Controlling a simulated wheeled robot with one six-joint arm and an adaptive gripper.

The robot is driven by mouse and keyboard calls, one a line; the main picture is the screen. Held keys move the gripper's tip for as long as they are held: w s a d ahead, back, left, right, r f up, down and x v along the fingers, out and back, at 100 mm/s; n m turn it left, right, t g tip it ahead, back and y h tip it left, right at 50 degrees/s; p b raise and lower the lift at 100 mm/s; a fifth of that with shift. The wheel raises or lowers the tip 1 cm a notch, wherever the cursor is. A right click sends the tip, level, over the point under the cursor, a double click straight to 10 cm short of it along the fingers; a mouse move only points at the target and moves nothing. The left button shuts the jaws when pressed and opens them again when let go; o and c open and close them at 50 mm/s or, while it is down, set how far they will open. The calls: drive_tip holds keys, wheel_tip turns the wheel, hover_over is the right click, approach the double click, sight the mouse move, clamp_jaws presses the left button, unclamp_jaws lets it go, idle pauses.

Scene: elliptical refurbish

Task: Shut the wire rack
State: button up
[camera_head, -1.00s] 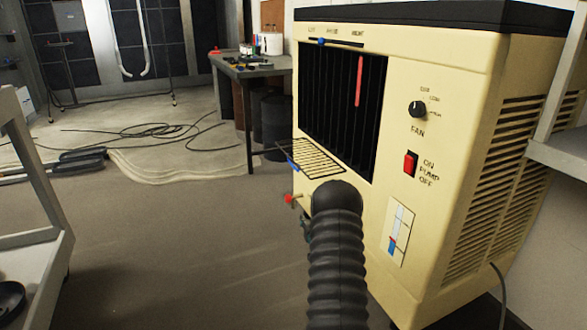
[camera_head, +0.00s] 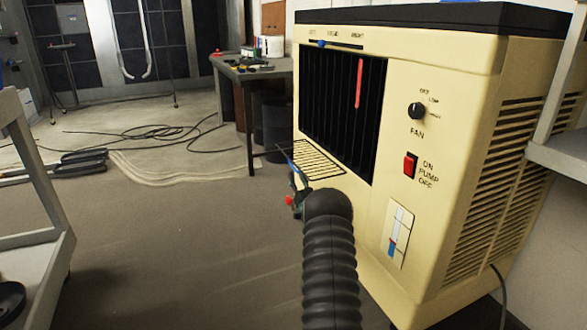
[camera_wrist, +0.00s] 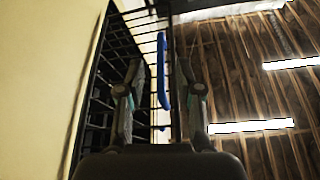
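The wire rack (camera_head: 318,160) is a black grid sticking out, roughly level, from the front of a cream cooler (camera_head: 390,45), below its dark louvred opening (camera_head: 340,110). A blue handle (camera_wrist: 162,70) is on the rack's outer edge; the rack bars (camera_wrist: 120,40) also show in the wrist view. My gripper (camera_head: 298,182) is just under the rack's outer edge, partly hidden by my black arm sleeve. In the wrist view my gripper (camera_wrist: 162,100) points up with its fingers apart, one on each side of the handle. I cannot tell whether either finger touches it.
A red knob (camera_head: 289,200) sits close beside my gripper. The cooler front has a fan dial (camera_head: 417,110) and a red pump switch (camera_head: 410,165). A grey shelf frame (camera_head: 40,245) stands at left. A workbench (camera_head: 250,70) is behind.

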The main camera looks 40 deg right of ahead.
sight(293, 167)
drive_tip(key=shift+x, duration=2.95)
clamp_jaws()
